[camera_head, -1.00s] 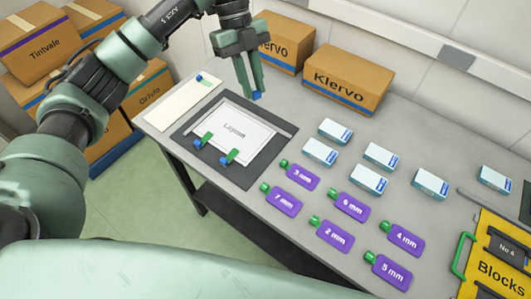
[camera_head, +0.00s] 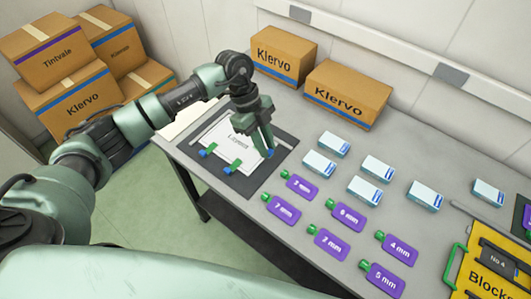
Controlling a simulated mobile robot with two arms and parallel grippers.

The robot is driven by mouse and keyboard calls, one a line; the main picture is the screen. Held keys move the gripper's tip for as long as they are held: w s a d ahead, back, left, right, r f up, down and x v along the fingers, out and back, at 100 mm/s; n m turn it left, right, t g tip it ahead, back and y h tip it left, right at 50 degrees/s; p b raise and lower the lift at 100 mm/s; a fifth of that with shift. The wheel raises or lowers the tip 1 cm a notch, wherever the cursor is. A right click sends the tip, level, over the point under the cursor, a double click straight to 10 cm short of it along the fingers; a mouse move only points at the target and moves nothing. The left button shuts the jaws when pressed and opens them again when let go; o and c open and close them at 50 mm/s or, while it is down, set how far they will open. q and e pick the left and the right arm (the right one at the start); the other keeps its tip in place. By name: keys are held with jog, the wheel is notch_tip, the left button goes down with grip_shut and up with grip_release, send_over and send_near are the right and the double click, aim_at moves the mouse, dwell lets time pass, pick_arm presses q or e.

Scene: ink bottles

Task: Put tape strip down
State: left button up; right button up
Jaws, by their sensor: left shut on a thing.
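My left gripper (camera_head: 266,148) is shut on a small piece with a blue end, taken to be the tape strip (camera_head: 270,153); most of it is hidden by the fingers. The gripper points down over the right side of the white sheet (camera_head: 217,138) on a dark mat (camera_head: 261,178). I cannot tell whether the strip touches the surface. Two green strips with blue ends, one at the left (camera_head: 208,150) and one further right (camera_head: 233,167), lie across the sheet's near edge. My right gripper is not in view.
A pale board (camera_head: 181,124) lies left of the mat, partly hidden by my arm. Klervo cartons (camera_head: 347,93) line the back. A yellow Blocks case (camera_head: 480,270) is at the right.

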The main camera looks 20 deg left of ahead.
aim_at(266, 164)
pick_arm(q)
notch_tip(266, 164, down, 6)
jog(key=shift+r+p, duration=0.2)
jog(key=shift+p, duration=0.2)
jog(key=shift+f, duration=0.2)
jog(key=o, duration=0.8)
jog(key=shift+o, duration=0.2)
jog(key=shift+r, duration=0.15)
jog(key=b+v, duration=0.3)
jog(key=v, duration=0.9)
